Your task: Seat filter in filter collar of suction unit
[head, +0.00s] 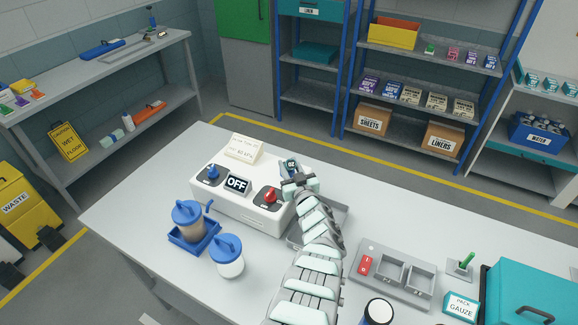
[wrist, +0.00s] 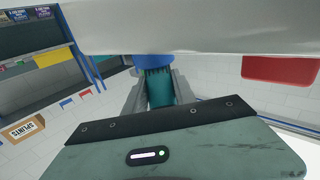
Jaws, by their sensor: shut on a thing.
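The suction unit (head: 240,203) is a white box with a blue knob, a red knob and an OFF sign, on the table. My gripper (head: 297,184) is at its right end; in the wrist view my gripper (wrist: 157,80) is shut on a teal ribbed cylinder, which I take for the filter (wrist: 159,92). A blue round part (wrist: 153,63) sits at the cylinder's upper end, close under a white surface. I cannot tell if this blue part is the filter's cap or the filter collar, or whether they touch. My arm hides the filter in the head view.
A brown-filled canister (head: 188,222) stands in a blue holder, beside a white canister with a blue lid (head: 228,258). A small dark device (head: 290,167) is just behind my gripper. A grey tray with compartments (head: 393,272) and a teal case (head: 530,292) are to the right.

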